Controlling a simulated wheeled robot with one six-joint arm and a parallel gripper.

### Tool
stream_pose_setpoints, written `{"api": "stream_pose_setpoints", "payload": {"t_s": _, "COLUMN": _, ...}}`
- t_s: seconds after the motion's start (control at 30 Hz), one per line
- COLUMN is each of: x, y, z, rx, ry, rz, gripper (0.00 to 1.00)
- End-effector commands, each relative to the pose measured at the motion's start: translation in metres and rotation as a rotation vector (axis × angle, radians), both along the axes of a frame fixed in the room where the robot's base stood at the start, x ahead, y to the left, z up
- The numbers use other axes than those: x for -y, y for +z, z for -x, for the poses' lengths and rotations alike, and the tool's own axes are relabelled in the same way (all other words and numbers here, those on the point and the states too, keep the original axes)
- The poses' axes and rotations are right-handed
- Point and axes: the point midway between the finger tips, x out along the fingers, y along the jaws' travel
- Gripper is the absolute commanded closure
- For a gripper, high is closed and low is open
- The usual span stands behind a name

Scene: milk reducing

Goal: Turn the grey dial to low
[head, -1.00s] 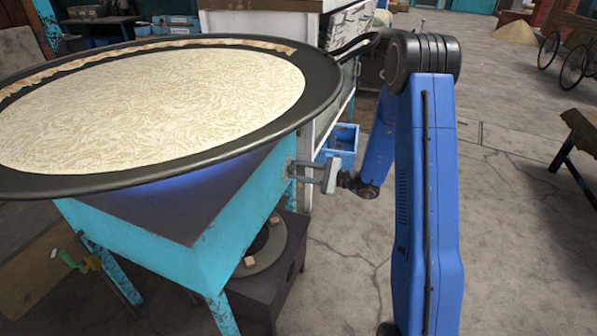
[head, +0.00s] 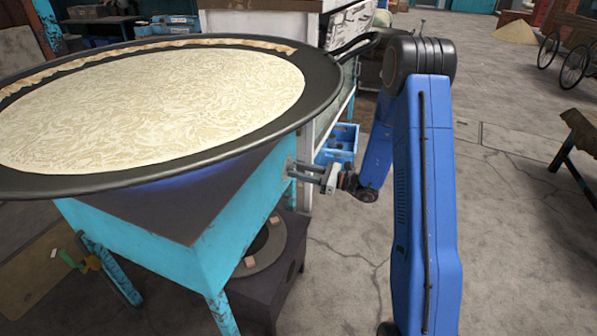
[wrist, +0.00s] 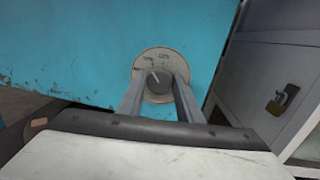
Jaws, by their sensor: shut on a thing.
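The grey dial (wrist: 153,84) is on the blue panel (wrist: 90,40) of the stove stand, with a pale pointer line and small, unreadable markings around it. My gripper (wrist: 158,88) is shut on the dial, one finger on each side of it. In the head view my gripper (head: 300,170) reaches the stand's right side, and the dial is mostly hidden by the fingers. A wide dark pan (head: 328,90) of pale, foamy milk (head: 150,105) sits on the stand (head: 240,235). A blue flame glow (head: 185,182) shows beneath the pan.
A blue crate (head: 340,143) and a white cabinet (head: 265,22) stand behind. A padlock (wrist: 283,99) hangs on a grey door in the wrist view.

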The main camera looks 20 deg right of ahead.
Motion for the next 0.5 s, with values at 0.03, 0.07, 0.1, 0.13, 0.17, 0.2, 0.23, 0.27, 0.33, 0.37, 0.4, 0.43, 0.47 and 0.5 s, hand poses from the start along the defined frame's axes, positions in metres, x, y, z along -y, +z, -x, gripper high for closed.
{"api": "stream_pose_setpoints", "payload": {"t_s": 0.03, "x": 0.0001, "y": -0.0014, "z": 0.0012, "rx": -0.006, "ry": 0.0, "rz": -0.001, "gripper": 0.9}}
{"api": "stream_pose_setpoints", "payload": {"t_s": 0.07, "x": 0.0001, "y": -0.0014, "z": 0.0012, "rx": -0.008, "ry": 0.0, "rz": -0.003, "gripper": 0.9}}
{"api": "stream_pose_setpoints", "payload": {"t_s": 0.1, "x": 0.0001, "y": -0.0014, "z": 0.0012, "rx": -0.009, "ry": 0.0, "rz": -0.003, "gripper": 0.9}}
{"api": "stream_pose_setpoints", "payload": {"t_s": 0.13, "x": 0.0001, "y": -0.0014, "z": 0.0012, "rx": -0.01, "ry": 0.0, "rz": -0.004, "gripper": 0.9}}
{"api": "stream_pose_setpoints", "payload": {"t_s": 0.17, "x": 0.0001, "y": -0.0014, "z": 0.0012, "rx": -0.01, "ry": 0.0, "rz": -0.004, "gripper": 0.9}}
{"api": "stream_pose_setpoints", "payload": {"t_s": 0.2, "x": 0.0001, "y": -0.0014, "z": 0.0012, "rx": -0.01, "ry": 0.0, "rz": -0.004, "gripper": 0.9}}
{"api": "stream_pose_setpoints", "payload": {"t_s": 0.23, "x": 0.0001, "y": -0.0014, "z": 0.0012, "rx": -0.01, "ry": 0.0, "rz": -0.004, "gripper": 0.9}}
{"api": "stream_pose_setpoints", "payload": {"t_s": 0.27, "x": 0.0002, "y": -0.0014, "z": 0.0012, "rx": -0.01, "ry": 0.0, "rz": -0.004, "gripper": 0.9}}
{"api": "stream_pose_setpoints", "payload": {"t_s": 0.33, "x": 0.0002, "y": -0.0014, "z": 0.0012, "rx": -0.01, "ry": 0.0, "rz": -0.004, "gripper": 0.9}}
{"api": "stream_pose_setpoints", "payload": {"t_s": 0.37, "x": 0.0002, "y": -0.0014, "z": 0.0012, "rx": -0.01, "ry": 0.0, "rz": -0.004, "gripper": 0.9}}
{"api": "stream_pose_setpoints", "payload": {"t_s": 0.4, "x": 0.0002, "y": -0.0015, "z": 0.0012, "rx": -0.01, "ry": 0.0, "rz": -0.004, "gripper": 0.9}}
{"api": "stream_pose_setpoints", "payload": {"t_s": 0.43, "x": 0.0001, "y": -0.0015, "z": 0.0013, "rx": -0.01, "ry": 0.0, "rz": -0.004, "gripper": 0.63}}
{"api": "stream_pose_setpoints", "payload": {"t_s": 0.47, "x": 0.0002, "y": -0.0014, "z": 0.0012, "rx": -0.009, "ry": 0.0, "rz": -0.003, "gripper": 0.56}}
{"api": "stream_pose_setpoints", "payload": {"t_s": 0.5, "x": 0.0002, "y": -0.0013, "z": 0.0011, "rx": -0.008, "ry": 0.0, "rz": -0.004, "gripper": 0.49}}
